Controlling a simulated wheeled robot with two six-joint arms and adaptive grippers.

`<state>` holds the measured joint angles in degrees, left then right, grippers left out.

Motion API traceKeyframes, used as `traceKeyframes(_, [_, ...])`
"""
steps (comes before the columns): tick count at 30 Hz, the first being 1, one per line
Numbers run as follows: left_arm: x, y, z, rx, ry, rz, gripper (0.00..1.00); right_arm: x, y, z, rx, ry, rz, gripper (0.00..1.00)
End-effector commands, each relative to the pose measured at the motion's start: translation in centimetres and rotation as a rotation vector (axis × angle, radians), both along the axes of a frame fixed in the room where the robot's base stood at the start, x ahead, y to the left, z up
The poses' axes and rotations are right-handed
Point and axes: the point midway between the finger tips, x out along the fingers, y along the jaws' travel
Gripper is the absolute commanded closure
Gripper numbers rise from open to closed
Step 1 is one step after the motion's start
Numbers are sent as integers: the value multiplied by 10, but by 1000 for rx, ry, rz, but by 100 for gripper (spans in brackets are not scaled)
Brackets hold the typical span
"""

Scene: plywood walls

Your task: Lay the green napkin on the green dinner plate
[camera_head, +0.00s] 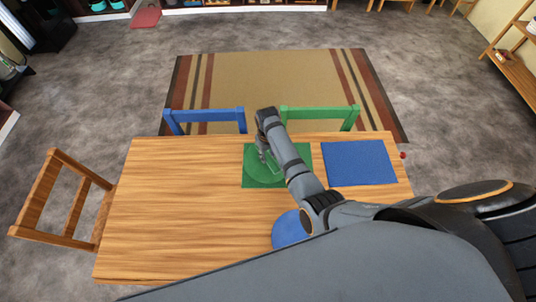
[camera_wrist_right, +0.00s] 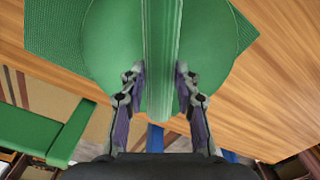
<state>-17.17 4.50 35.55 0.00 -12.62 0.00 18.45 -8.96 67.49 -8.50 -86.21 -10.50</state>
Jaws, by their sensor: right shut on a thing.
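The round green dinner plate (camera_head: 257,175) lies on a green placemat (camera_head: 248,149) on the wooden table. In the right wrist view the plate (camera_wrist_right: 105,45) fills the area behind my fingers. My right gripper (camera_head: 265,158) is over the plate, reaching in from the right. In the wrist view my right gripper (camera_wrist_right: 160,80) is shut on the green napkin (camera_wrist_right: 160,45), a long folded strip between the two fingers. The napkin lies across the plate in that view; I cannot tell if it touches the plate. My left gripper is not in view.
A blue placemat (camera_head: 360,163) lies right of the green one. A blue round plate (camera_head: 289,229) sits nearer, partly hidden by my arm. Blue (camera_head: 205,115), green (camera_head: 335,112) and wooden (camera_head: 55,195) chairs stand around the table. The table's left half (camera_head: 175,205) is clear.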

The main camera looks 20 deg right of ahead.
Motion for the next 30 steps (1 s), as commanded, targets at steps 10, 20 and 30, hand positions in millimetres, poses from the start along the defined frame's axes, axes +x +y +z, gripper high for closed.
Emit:
traceKeyframes(10, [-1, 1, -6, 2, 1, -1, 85, 0, 0, -11, 0, 0, 0, 96])
traceKeyframes(20, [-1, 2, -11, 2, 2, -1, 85, 0, 0, -21, 0, 0, 0, 96])
traceKeyframes(30, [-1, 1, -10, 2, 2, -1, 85, 0, 0, -19, 0, 0, 0, 43])
